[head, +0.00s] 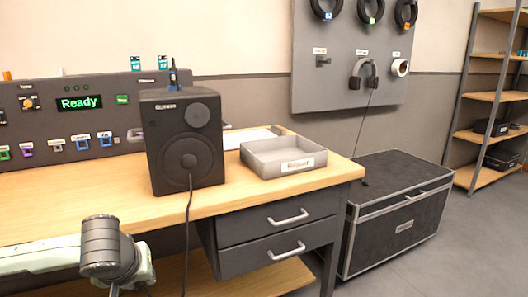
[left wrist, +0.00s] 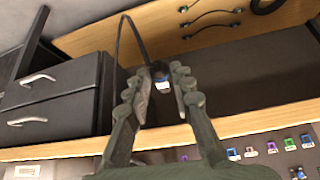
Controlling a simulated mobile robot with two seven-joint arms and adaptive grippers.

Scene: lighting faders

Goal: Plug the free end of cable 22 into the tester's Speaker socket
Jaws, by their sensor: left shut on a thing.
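The tester (head: 120,106) is the dark panel at the back left, its green display reading "Ready". A row of coloured sockets runs along its lower part, including two blue-framed ones (head: 82,144); their labels are too small to read surely. My left gripper (left wrist: 161,80) is shut on a dark cable plug (left wrist: 163,82) with a blue and white tag, its number unreadable. A black cable (left wrist: 120,42) loops away from it. In the head view my left wrist is at the bottom left, with its fingers out of frame. The sockets also show at the lower right of the left wrist view.
A black speaker (head: 182,140) stands on the wooden bench (head: 95,208), a cable (head: 188,225) hanging from it over the front edge. A grey tray (head: 284,155) sits to its right. Drawers (head: 280,222) are below. More cables (left wrist: 212,18) lie on the lower shelf.

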